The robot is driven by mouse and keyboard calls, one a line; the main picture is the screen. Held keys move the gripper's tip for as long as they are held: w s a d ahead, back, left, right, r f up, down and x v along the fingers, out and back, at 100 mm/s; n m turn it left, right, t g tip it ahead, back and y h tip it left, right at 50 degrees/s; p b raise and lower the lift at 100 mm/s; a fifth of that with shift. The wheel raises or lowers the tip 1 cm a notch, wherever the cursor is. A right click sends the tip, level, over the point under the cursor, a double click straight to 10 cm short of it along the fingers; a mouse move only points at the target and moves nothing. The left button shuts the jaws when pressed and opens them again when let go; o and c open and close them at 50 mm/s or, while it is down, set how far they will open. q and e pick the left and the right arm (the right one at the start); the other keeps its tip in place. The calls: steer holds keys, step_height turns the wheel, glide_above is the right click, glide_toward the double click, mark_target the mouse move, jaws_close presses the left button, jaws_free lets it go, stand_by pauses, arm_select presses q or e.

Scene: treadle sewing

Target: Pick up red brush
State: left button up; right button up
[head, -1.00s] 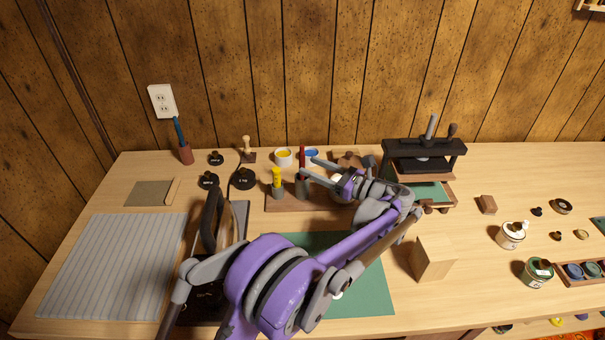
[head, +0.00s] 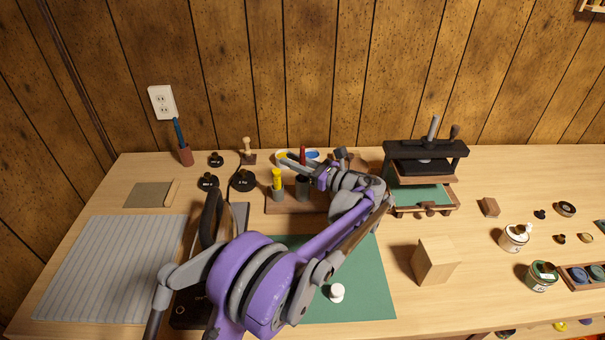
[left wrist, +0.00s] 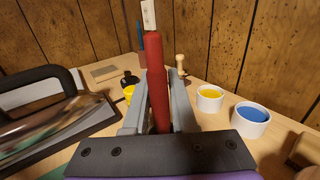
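The red brush (head: 303,154) stands upright in a dark cup (head: 302,188) on the wooden rack (head: 285,204). In the left wrist view its red handle (left wrist: 155,75) rises between the two grey fingers. My left gripper (head: 307,165) is open, with one finger on each side of the handle. A gap shows beside the handle, so the fingers do not look closed on it. In the head view the gripper hides part of the handle. My right gripper is in neither view.
A yellow-handled tool (head: 277,180) stands in a cup just left of the brush. Yellow (left wrist: 210,98) and blue (left wrist: 250,118) paint pots are close behind. A press (head: 425,165) stands to the right. A wooden block (head: 434,262) and white-capped item (head: 337,292) are nearer the front.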

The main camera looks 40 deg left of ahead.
arm_select(q)
jaws_close()
